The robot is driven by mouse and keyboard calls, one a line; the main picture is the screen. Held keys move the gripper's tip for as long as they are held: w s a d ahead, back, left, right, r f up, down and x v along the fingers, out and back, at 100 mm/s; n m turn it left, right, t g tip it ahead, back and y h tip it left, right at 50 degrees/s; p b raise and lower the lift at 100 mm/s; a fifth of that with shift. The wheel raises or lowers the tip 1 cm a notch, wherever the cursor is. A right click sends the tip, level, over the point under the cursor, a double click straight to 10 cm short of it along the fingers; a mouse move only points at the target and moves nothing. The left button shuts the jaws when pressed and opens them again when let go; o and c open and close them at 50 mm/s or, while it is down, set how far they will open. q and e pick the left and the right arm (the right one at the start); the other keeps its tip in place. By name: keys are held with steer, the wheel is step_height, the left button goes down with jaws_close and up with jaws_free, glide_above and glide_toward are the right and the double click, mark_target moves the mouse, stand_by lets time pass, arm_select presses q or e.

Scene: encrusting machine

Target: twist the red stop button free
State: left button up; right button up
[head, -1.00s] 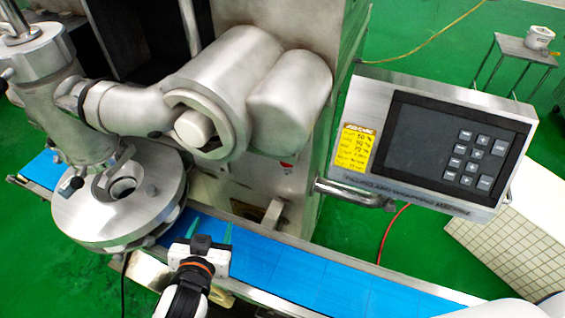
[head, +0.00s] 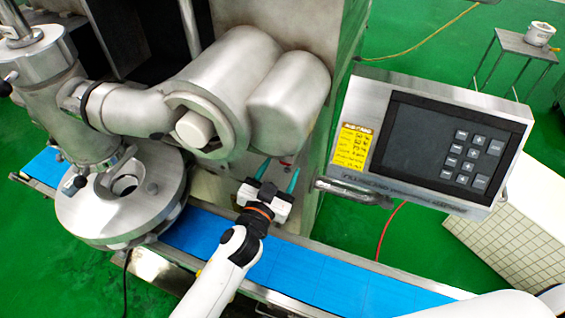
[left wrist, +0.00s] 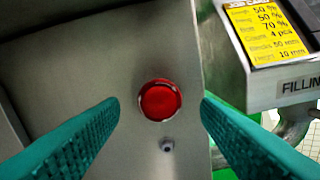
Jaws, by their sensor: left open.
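The red stop button (left wrist: 160,100) shows in the left wrist view as a round red knob on the machine's steel side panel. It lies between my two teal fingers in that picture, a little ahead of them, with no contact visible. My right gripper is not in view.
A blue conveyor belt (head: 330,273) runs below. A round steel head (head: 120,205) is at left.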

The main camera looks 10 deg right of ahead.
arm_select(q)
steer(key=shift+x, duration=1.05)
steer(key=c, duration=1)
steer(key=shift+m, duration=0.4)
steer(key=shift+a+r+m, duration=0.1)
steer(key=shift+m, duration=1.7)
steer(key=shift+a+r+m, duration=0.1)
steer(key=shift+r+m, duration=0.05)
steer(key=shift+m, duration=1.65)
steer(key=shift+r, duration=0.1)
